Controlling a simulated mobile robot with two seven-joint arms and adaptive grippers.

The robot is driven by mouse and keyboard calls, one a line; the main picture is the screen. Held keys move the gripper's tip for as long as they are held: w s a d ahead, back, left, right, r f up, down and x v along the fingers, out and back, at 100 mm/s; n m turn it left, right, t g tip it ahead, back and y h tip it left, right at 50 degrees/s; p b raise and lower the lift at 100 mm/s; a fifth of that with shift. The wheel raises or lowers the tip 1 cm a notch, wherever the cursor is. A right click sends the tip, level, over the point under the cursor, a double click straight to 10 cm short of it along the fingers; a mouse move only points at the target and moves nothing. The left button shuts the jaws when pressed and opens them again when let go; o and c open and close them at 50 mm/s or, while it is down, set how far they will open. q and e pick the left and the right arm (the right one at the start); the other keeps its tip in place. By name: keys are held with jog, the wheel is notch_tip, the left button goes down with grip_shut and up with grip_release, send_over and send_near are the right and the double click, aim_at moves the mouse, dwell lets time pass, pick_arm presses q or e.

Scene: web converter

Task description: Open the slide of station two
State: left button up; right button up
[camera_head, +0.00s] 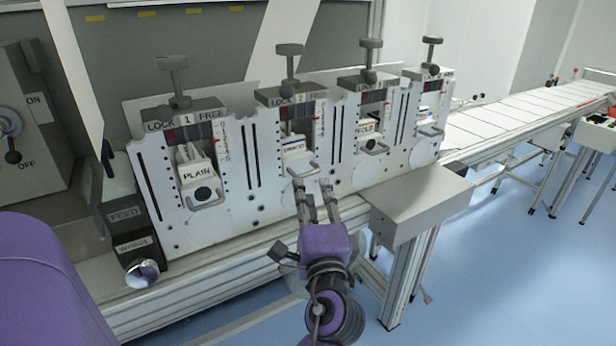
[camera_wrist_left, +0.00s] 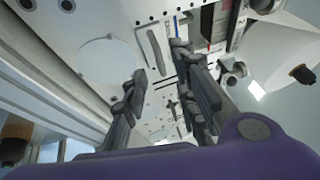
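Station two is the second unit from the left on the white machine panel, with a knob-topped lock block (camera_head: 291,92) above it. Its white slide (camera_head: 298,147) sits in the panel opening, with small lettering on its label. A thin metal handle (camera_head: 303,170) is at the slide's lower edge. My left gripper (camera_head: 313,188) is just below and in front of this handle, fingers pointing up at the panel. In the left wrist view my left gripper (camera_wrist_left: 160,78) has its fingers apart, with nothing clearly between them. Whether a finger touches the handle cannot be told. My right gripper is out of view.
The station one slide marked PLAIN (camera_head: 198,172) is to the left, and the slide marked FOLD (camera_head: 368,130) to the right. A grey box (camera_head: 420,195) juts out right of my left gripper. FEED and WHEEL controls (camera_head: 135,245) stand at left. A conveyor (camera_head: 525,110) runs off right.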

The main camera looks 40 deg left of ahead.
aim_at(307, 175)
pick_arm(q)
jog(key=p+x, duration=0.1)
jog(key=x, duration=0.5)
jog(key=shift+w+a+r+p, duration=0.1)
jog(key=shift+w+r+p, duration=0.1)
jog(key=shift+p, duration=0.1)
jog(key=shift+w+a+f, duration=0.1)
jog(key=shift+w+a, duration=0.15)
jog(key=shift+c, duration=0.5)
grip_shut()
